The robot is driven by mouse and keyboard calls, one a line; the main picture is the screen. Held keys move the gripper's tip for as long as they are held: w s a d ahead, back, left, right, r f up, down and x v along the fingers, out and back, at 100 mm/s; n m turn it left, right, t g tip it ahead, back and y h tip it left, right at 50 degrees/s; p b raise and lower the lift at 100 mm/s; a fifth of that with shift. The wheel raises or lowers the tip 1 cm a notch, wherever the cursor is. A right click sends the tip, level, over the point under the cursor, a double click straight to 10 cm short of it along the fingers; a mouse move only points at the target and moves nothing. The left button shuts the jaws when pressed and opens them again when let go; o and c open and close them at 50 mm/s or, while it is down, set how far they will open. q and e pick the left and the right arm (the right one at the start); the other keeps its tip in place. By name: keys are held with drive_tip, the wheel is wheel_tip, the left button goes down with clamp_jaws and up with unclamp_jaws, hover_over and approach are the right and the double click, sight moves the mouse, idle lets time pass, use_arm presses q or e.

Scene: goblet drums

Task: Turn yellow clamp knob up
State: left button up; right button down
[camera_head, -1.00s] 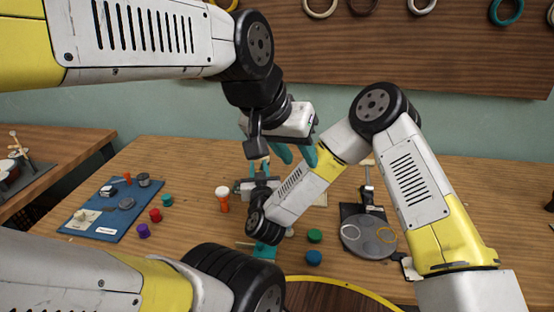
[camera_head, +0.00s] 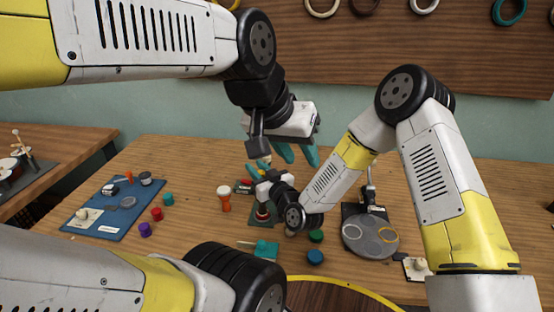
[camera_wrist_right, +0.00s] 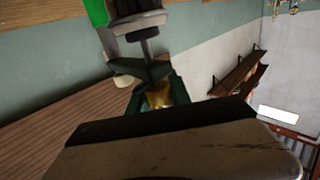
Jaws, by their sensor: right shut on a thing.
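The yellow clamp knob (camera_wrist_right: 158,96) shows as a small gold-yellow piece between the dark green fingers of my right gripper (camera_wrist_right: 159,91) in the right wrist view. The gripper is shut on it, and the fingers hide part of it. A dark grey cylindrical part (camera_wrist_right: 140,30) is just beyond the fingers. In the head view, my right gripper (camera_head: 258,170) is small and partly hidden at the table's middle, by the clamp stand (camera_head: 263,213). My left gripper (camera_head: 298,155) hangs above and to the right, its teal fingers apart and empty.
An orange goblet drum (camera_head: 225,202) stands left of the clamp. A round grey plate (camera_head: 370,236) is at right, a blue mat (camera_head: 110,218) at left.

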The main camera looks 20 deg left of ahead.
drive_tip(key=shift+s+d+r+n+g+h, duration=0.1)
drive_tip(key=shift+s+n+g+h, duration=0.5)
drive_tip(key=shift+n+g, duration=2.9)
drive_tip(key=shift+s+d+f+n+g+h, duration=0.1)
drive_tip(key=shift+s+n+g+h, duration=0.5)
drive_tip(key=shift+n+g, duration=2.9)
drive_tip(key=shift+s+r+n+g+h, duration=0.1)
drive_tip(key=shift+s+n+g+h, duration=1.05)
drive_tip(key=shift+g, duration=4.15)
drive_tip(key=shift+w+r+n+y, duration=0.1)
drive_tip(key=shift+w+n+y, duration=0.2)
drive_tip(key=shift+n+y, duration=0.3)
drive_tip(key=c, duration=1.2)
unclamp_jaws()
drive_tip(key=shift+o, duration=0.2)
drive_tip(key=shift+d, duration=0.1)
drive_tip(key=v, duration=0.7)
drive_tip(key=shift+w+d, duration=0.2)
drive_tip(key=shift+w, duration=0.1)
